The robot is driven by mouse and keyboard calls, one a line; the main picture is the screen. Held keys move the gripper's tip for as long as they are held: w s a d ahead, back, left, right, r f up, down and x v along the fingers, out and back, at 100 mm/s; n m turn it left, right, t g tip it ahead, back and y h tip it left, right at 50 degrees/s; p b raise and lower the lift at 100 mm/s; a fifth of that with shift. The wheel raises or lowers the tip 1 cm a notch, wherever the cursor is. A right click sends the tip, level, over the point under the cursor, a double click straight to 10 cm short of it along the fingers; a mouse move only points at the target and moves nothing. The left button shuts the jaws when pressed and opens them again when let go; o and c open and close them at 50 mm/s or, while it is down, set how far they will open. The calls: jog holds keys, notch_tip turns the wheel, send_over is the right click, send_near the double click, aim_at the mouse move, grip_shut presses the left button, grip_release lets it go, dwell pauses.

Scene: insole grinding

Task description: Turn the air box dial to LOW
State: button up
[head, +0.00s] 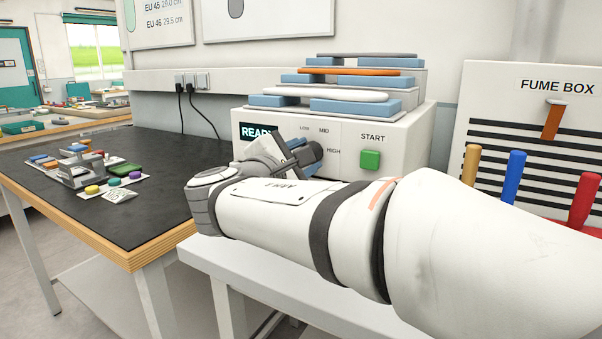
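The air box (405,140) is a white box with a READY display (256,132), a green START button (370,160) and the labels LOW (304,128), MID (324,130) and HIGH (333,151). My gripper (304,156) is right in front of its face, below LOW and left of HIGH, where the dial's place is. The dial is hidden or cannot be told apart from the dark gripper parts, so its setting does not show. I cannot tell whether the fingers touch it or are open or shut.
Blue pads, pale plates and an orange plate (362,71) are stacked on the air box. The FUME BOX (530,85) stands at right, behind yellow, blue and red handles (586,195). A black-topped bench (150,215) at left holds small coloured parts. My arm crosses the foreground.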

jog(key=shift+f+m+b, duration=0.15)
jog(key=shift+m+b, duration=0.35)
jog(key=shift+m, duration=0.1)
jog(key=o, duration=1)
jog(key=shift+p+v, duration=0.55)
jog(key=shift+v, duration=3.4)
